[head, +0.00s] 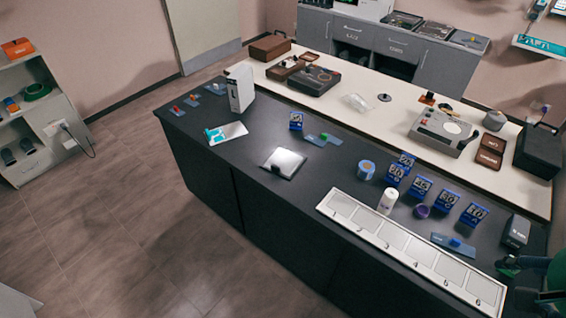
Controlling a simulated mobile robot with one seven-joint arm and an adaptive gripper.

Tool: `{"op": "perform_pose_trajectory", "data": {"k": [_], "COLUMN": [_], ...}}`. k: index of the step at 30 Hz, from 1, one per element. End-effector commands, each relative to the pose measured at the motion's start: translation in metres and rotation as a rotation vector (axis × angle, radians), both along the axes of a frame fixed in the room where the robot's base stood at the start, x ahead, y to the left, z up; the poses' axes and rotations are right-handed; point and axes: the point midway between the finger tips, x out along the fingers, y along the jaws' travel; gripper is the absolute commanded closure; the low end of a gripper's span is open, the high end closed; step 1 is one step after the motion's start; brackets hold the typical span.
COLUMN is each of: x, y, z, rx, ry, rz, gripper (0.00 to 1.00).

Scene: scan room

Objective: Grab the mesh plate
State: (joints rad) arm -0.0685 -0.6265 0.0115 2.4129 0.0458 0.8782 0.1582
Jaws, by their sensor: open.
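A square silver-grey plate (285,161) with a dark edge lies flat on the dark counter, left of the middle in the head view. It looks like the mesh plate, but its surface is too small to show a mesh. My gripper (507,266) is at the lower right edge of the view, dark with green parts, near the right end of the counter. It is open and far from the plate, with no object seen in it. Part of my arm is cut off by the frame.
A long white panelled strip (325,206) lies along the counter's front edge. Several blue boxes (420,187), a white bottle (388,201) and a tape roll (366,169) stand between my gripper and the plate. A white upright box (240,88) stands at the left.

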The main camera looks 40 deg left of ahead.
Motion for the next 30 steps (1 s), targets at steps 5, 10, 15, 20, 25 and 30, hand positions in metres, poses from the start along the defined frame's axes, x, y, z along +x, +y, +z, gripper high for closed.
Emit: {"op": "perform_pose_trajectory", "data": {"k": [5, 10, 15, 20, 25, 30], "x": [0.040, 0.076, 0.111, 0.142, 0.171, 0.197], "y": [0.033, 0.068, 0.107, 0.146, 0.192, 0.241], "z": [0.013, 0.019, 0.022, 0.019, 0.011, -0.001], "rx": [0.086, 0.164, 0.236, 0.298, 0.356, 0.407], "ry": [0.043, 0.083, 0.131, 0.180, 0.238, 0.296], "rz": [-0.064, -0.133, -0.206, -0.278, -0.357, -0.439], "gripper": [0.55, 0.55, 0.55, 0.55, 0.55, 0.55]}}
